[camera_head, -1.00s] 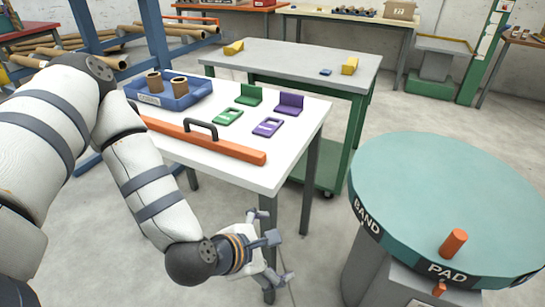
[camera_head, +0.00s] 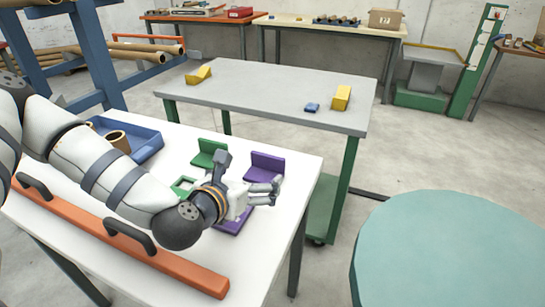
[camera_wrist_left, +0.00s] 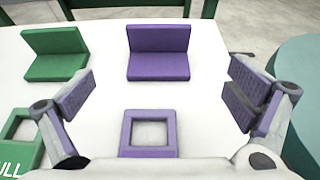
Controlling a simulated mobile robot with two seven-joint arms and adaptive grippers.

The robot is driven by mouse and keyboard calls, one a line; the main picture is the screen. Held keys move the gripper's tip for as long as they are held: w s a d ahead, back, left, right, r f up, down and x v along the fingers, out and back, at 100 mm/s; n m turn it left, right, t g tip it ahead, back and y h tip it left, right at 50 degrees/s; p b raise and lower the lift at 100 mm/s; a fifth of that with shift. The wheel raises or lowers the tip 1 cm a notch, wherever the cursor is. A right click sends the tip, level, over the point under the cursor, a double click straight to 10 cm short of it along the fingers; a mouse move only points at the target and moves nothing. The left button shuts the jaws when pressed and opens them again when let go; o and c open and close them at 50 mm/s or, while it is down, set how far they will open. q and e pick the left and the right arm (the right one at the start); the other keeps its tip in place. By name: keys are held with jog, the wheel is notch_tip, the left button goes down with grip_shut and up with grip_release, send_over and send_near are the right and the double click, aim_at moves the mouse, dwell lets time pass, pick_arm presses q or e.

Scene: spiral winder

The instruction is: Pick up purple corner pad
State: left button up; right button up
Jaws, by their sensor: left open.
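The purple corner pad (camera_head: 267,166), an L-shaped piece with a base and an upright back, stands on the white table near its right end. In the left wrist view the purple corner pad (camera_wrist_left: 158,66) is ahead, centred between the fingers. My left gripper (camera_head: 266,192) is over the table, just on the near side of the pad. In the left wrist view its fingers (camera_wrist_left: 160,94) are spread wide with nothing between them. A flat purple frame (camera_wrist_left: 149,133) lies below the gripper, partly hidden by it in the head view. My right gripper is not in view.
A green corner pad (camera_head: 210,154) and a flat green frame (camera_wrist_left: 20,132) are to the left. A blue bin (camera_head: 146,143) with a brown tube and an orange bar (camera_head: 170,266) with black handles are on the white table (camera_head: 270,232). A teal round table (camera_head: 450,250) stands right.

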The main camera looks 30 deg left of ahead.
aim_at(267, 165)
pick_arm(q)
jog(key=b+x, duration=0.1)
jog(key=x, duration=0.9)
jog(key=shift+w+a+f, duration=0.1)
jog(key=shift+w+f, duration=0.05)
jog(key=c, duration=1.1)
